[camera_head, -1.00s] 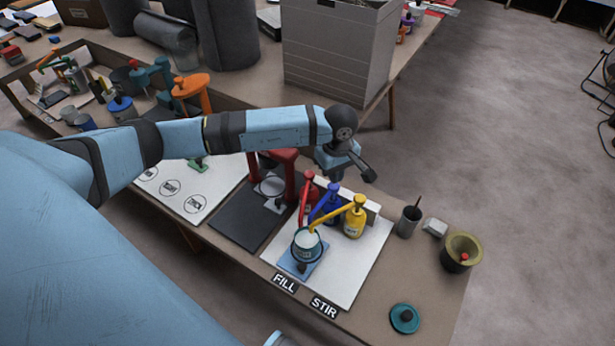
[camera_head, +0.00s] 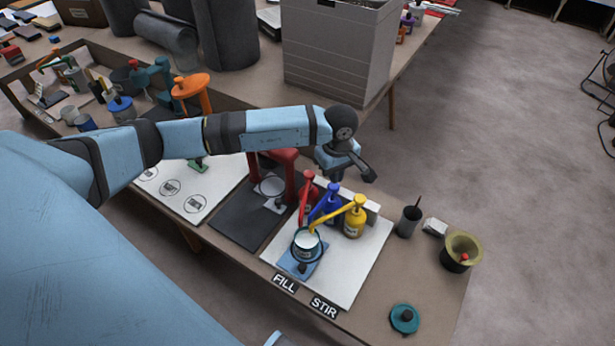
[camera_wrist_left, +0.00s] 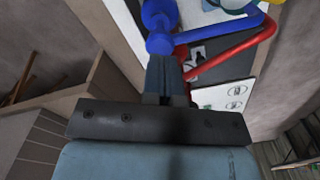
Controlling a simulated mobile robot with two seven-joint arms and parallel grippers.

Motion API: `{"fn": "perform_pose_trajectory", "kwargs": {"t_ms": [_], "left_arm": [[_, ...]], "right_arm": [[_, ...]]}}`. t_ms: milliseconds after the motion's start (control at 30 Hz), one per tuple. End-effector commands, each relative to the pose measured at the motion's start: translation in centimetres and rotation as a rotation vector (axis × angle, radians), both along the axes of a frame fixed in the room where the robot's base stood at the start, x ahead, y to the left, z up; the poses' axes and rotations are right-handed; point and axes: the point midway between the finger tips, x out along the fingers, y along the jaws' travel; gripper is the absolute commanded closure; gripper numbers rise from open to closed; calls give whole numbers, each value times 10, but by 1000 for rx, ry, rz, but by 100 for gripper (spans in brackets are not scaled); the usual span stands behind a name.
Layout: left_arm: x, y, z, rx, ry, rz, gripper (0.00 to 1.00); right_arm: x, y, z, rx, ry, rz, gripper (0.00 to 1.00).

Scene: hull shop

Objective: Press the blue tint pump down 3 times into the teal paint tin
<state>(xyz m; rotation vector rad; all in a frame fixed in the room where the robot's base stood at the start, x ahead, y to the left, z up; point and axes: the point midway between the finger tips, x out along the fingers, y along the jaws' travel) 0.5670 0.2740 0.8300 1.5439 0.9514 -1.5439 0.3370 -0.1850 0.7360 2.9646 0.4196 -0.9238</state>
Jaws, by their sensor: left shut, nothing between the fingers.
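The blue tint pump (camera_head: 330,205) stands between a red pump (camera_head: 307,190) and a yellow pump (camera_head: 354,220) on a white board. Their spouts lean over the open teal paint tin (camera_head: 307,246), which holds pale paint and sits on a small blue stand. My left gripper (camera_head: 335,176) is shut and empty, pointing down over the blue pump's head. In the left wrist view its closed fingers (camera_wrist_left: 164,75) are right at the blue pump head (camera_wrist_left: 159,43); I cannot tell if they touch. My right gripper is not in view.
A grey cup (camera_head: 409,221), a white block (camera_head: 434,227) and a dark pot (camera_head: 461,252) stand to the right. A teal lid (camera_head: 404,319) lies near the front edge. A red frame (camera_head: 288,172) stands left of the pumps. A large grey box (camera_head: 338,50) is behind.

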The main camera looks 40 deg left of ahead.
Motion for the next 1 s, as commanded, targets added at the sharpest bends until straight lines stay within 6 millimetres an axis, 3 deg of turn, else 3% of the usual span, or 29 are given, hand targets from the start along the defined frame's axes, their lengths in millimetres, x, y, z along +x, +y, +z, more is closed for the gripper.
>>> {"fn": "perform_pose_trajectory", "kwargs": {"t_ms": [233,1000], "left_arm": [[0,0,-1,0,0,0,100],[0,0,-28,0,0,0,100]], "right_arm": [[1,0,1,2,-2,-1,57],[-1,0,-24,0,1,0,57]]}}
